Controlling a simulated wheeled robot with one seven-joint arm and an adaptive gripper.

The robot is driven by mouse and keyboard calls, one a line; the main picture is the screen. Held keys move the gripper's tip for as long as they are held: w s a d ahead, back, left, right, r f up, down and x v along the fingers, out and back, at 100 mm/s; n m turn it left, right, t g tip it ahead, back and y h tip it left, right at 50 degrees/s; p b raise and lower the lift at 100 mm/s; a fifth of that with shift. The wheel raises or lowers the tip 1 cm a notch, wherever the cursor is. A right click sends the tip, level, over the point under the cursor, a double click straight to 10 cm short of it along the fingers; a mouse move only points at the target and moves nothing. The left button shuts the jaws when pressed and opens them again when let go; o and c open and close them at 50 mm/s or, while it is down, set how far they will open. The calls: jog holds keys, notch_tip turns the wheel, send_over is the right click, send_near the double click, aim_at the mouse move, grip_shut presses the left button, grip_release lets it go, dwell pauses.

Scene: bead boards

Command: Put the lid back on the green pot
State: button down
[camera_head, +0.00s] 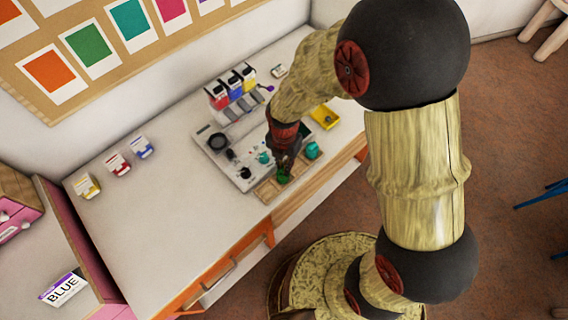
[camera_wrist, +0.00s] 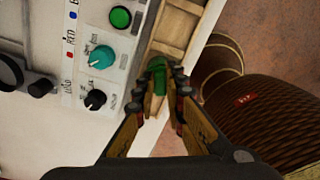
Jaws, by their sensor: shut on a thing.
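My gripper (camera_head: 284,168) is over the wooden tray (camera_head: 266,190) at the front edge of the white table. Its fingers are closed on a small green thing, probably the lid; in the wrist view the green thing (camera_wrist: 158,72) shows between and beyond the fingertips (camera_wrist: 163,95). In the head view green (camera_head: 283,176) shows just below the fingers. I cannot tell the lid from the pot there, as the fingers hide much of it. A round teal thing (camera_head: 312,150) is right of the gripper.
A white panel (camera_wrist: 75,85) with a teal knob (camera_wrist: 101,54), a black knob (camera_wrist: 95,98) and a green button (camera_wrist: 120,18) lies left of the gripper. Coloured boxes (camera_head: 232,88) stand behind it. A yellow tray (camera_head: 325,117) is at the back right.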

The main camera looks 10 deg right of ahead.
jog(key=c, duration=1.8)
grip_release()
jog(key=o, duration=0.3)
jog(key=shift+o, duration=1)
jog(key=shift+r, duration=0.1)
jog(key=shift+r+p, duration=2.8)
jog(key=shift+r, duration=0.65)
jog(key=shift+c, duration=1.4)
